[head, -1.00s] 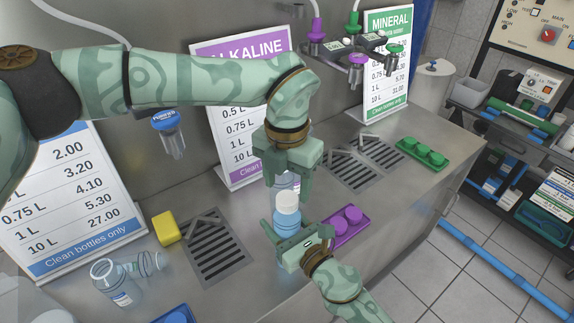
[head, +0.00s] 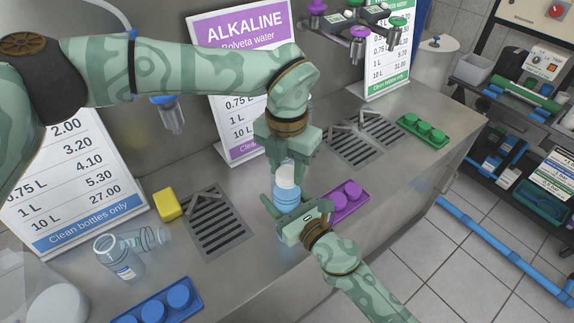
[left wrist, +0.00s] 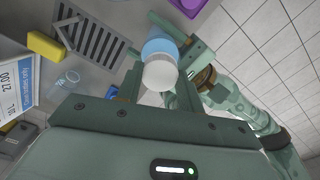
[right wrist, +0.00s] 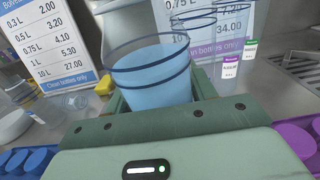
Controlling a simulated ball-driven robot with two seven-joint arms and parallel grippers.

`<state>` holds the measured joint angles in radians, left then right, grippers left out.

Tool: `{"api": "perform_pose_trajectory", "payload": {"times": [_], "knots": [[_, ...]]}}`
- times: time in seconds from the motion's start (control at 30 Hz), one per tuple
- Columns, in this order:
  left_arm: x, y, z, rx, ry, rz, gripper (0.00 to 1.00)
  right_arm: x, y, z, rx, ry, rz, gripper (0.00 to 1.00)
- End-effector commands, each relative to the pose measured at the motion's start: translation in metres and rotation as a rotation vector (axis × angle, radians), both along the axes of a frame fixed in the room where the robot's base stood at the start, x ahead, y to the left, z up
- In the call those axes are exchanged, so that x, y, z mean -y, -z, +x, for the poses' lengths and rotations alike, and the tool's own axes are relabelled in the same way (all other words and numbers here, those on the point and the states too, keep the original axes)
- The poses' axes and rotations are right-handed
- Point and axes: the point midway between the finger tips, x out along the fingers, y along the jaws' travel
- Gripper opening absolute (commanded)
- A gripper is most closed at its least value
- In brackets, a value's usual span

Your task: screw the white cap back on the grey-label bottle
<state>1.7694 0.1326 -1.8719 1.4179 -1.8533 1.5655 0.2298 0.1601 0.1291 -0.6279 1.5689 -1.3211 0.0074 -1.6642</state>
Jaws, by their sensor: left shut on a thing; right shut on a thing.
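The white cap (head: 288,176) sits on top of the clear bottle of blue water (head: 287,196), upright over the counter. Whether its thread has caught cannot be seen. My left gripper (head: 290,168) comes from above, its fingers on either side of the cap, shut on it. The left wrist view shows the cap (left wrist: 160,75) end-on between the fingers, with the bottle (left wrist: 160,46) beyond. My right gripper (head: 298,208) is shut around the bottle from the front right. The right wrist view shows the bottle's water (right wrist: 152,85) close up. Its grey label is not distinguishable.
A purple cap tray (head: 346,200) lies just right of the bottle. A blue cap tray (head: 166,303) is at the front left. A clear bottle (head: 118,260), yellow sponge (head: 168,205) and drain grate (head: 217,222) are left. A green tray (head: 422,131) is farther right.

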Motion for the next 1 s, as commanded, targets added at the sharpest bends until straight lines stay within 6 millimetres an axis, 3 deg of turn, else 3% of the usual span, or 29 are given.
{"api": "perform_pose_trajectory", "payload": {"times": [0.17,0.2,0.27,0.67,1.0], "knots": [[0.0,0.0,0.0,0.001,0.006,0.001,0.1,0.0,0.001,0.0,-0.001,0.001,-0.001,0.0],[0.0,0.0,0.0,0.001,0.006,0.001,0.48,0.0,0.001,0.0,-0.001,0.001,-0.001,0.0],[0.0,0.0,0.0,0.001,0.006,0.001,0.62,0.0,0.001,0.0,-0.001,0.001,-0.001,0.0],[0.0,-0.009,0.001,0.002,0.006,0.0,0.62,0.0,0.001,0.0,-0.001,0.001,-0.001,0.0],[0.0,-0.077,0.001,0.004,0.006,0.0,0.62,0.0,0.001,0.0,-0.001,0.001,-0.001,0.0]]}}
